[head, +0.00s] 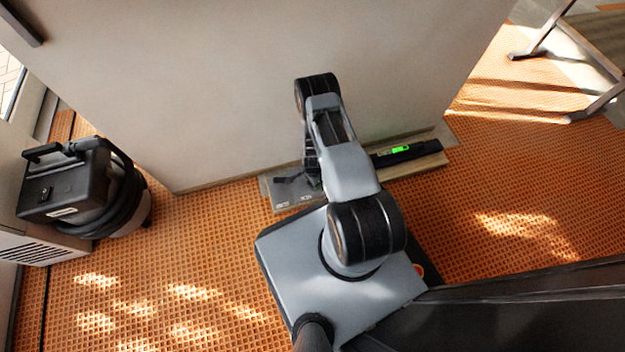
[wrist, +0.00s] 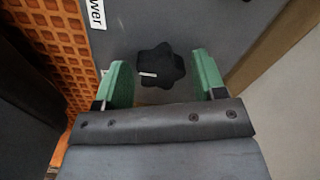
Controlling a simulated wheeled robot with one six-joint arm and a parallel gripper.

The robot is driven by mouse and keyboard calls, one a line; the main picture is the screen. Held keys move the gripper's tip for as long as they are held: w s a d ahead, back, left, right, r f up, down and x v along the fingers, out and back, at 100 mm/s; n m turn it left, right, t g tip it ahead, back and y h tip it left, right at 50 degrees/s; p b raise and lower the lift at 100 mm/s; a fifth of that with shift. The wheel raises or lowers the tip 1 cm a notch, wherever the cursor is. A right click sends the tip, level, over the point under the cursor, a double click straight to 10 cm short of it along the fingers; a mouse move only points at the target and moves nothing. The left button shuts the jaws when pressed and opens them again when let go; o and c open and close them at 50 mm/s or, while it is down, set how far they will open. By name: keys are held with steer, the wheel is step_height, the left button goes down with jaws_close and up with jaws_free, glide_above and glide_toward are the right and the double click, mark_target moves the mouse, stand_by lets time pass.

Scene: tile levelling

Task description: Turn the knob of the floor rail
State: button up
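The floor rail (head: 290,197) lies on the floor along the foot of the pale wall, partly hidden behind my arm. Its black lobed knob (wrist: 160,67) shows in the wrist view, on a grey plate (wrist: 205,25) with a white label that reads in part "wer". My gripper (wrist: 163,80) has two green fingers, spread apart, with the knob between and slightly beyond them. A gap shows on each side of the knob, so neither finger visibly touches it. In the head view the gripper is mostly hidden by my arm.
A dark level with a lit green display (head: 400,150) lies at the right part of the rail. A black vacuum-like machine (head: 85,190) stands at the left. The pale wall (head: 230,90) rises close behind the rail. Orange textured floor (head: 190,290) is clear at front left.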

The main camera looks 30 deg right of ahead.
steer(key=shift+o, duration=0.6)
steer(key=shift+r, duration=0.1)
step_height(320, 180, up, 14)
steer(key=p, duration=0.8)
steer(key=shift+f, duration=0.2)
steer(key=shift+s, duration=0.1)
